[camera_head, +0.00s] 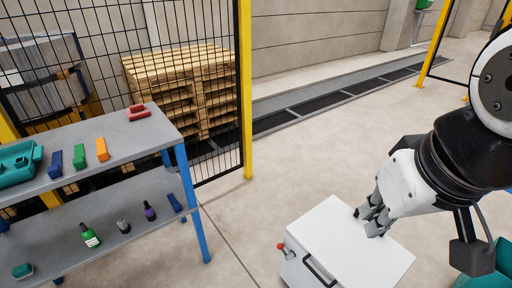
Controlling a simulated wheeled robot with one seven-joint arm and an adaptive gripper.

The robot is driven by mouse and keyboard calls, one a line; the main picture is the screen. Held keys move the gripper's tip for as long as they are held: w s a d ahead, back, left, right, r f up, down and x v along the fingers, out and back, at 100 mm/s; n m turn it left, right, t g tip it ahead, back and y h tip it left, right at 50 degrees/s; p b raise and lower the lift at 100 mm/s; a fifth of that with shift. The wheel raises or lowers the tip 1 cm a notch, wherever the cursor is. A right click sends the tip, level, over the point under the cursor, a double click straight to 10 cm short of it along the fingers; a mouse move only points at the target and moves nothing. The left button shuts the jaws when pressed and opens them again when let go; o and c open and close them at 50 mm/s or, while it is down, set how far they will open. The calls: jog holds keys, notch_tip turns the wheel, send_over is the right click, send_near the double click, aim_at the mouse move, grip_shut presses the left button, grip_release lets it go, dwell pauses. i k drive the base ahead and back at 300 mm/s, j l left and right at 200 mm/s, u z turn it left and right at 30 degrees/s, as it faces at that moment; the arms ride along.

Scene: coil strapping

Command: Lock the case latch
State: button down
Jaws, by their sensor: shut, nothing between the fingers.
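A white case (345,247) stands on the floor at the lower middle of the view, its lid down. A dark handle (320,270) is on its front side. A small red knob (281,246) sticks out at the case's left corner; it may be the latch, but it is too small to tell its position. My gripper (368,226) is shut and empty over the right back part of the lid. I cannot tell whether its fingertips touch the lid. The red knob is well to the left of my gripper.
A grey shelf with blue legs (187,205) stands at the left, holding coloured blocks, bottles and a teal toolbox (18,165). Behind it are a mesh fence with a yellow post (246,90) and stacked pallets (185,85). A teal bin (500,268) is at the lower right. Floor behind the case is clear.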

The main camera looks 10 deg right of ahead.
aim_at(280, 246)
jog(key=k, duration=1.45)
jog(key=i+u, duration=0.3)
jog(key=i, duration=0.3)
jog(key=i+u, duration=0.25)
jog(key=i, duration=0.35)
jog(key=i+l+u, duration=0.3)
jog(key=i, duration=0.3)
